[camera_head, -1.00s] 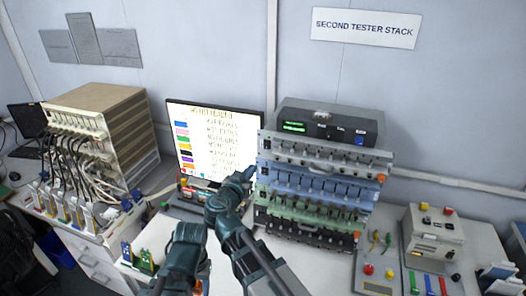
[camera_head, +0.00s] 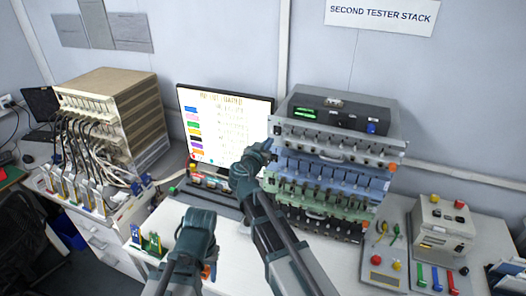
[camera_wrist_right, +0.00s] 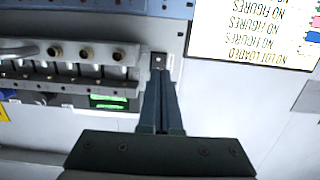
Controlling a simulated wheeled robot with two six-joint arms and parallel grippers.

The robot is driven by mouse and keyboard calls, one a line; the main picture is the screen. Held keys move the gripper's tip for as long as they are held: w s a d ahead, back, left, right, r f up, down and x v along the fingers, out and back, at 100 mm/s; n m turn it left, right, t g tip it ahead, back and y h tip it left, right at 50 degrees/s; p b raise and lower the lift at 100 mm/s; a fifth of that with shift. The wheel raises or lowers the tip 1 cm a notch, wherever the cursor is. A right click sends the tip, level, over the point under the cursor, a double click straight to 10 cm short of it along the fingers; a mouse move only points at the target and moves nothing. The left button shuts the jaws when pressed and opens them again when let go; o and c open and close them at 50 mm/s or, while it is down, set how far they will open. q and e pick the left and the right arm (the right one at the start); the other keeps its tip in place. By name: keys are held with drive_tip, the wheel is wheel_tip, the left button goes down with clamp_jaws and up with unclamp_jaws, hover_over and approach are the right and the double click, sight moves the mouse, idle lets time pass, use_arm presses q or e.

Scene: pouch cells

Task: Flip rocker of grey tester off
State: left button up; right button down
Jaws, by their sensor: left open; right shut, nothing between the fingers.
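The grey tester (camera_head: 335,146) is the upper slatted unit of the stack, above a blue one (camera_head: 325,172). My right gripper (camera_head: 267,146) is shut and empty at the left end of its front. In the right wrist view the grey tester (camera_wrist_right: 75,88) appears upside down. There a small black rocker (camera_wrist_right: 158,62) sits at the end of its front panel. The tips of my right gripper (camera_wrist_right: 160,82) are right at the rocker, partly covering it; contact and rocker position cannot be told. My left gripper (camera_head: 203,240) is open, low over the table, with its fingers hard to make out.
A black-fronted unit with a green display (camera_head: 306,111) tops the stack. A green tester (camera_head: 318,197) is below the blue one. A monitor (camera_head: 225,125) stands to the left. A control box (camera_head: 440,228) and button panel (camera_head: 385,262) are at right.

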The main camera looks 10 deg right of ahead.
sight(276, 134)
drive_tip(key=shift+b+x, duration=0.3)
drive_tip(key=shift+x, duration=2.3)
drive_tip(key=shift+w+d+f, duration=0.15)
drive_tip(key=shift+w+f, duration=0.05)
drive_tip(key=shift+f, duration=0.05)
drive_tip(key=shift+r, duration=0.15)
drive_tip(key=shift+s, duration=0.15)
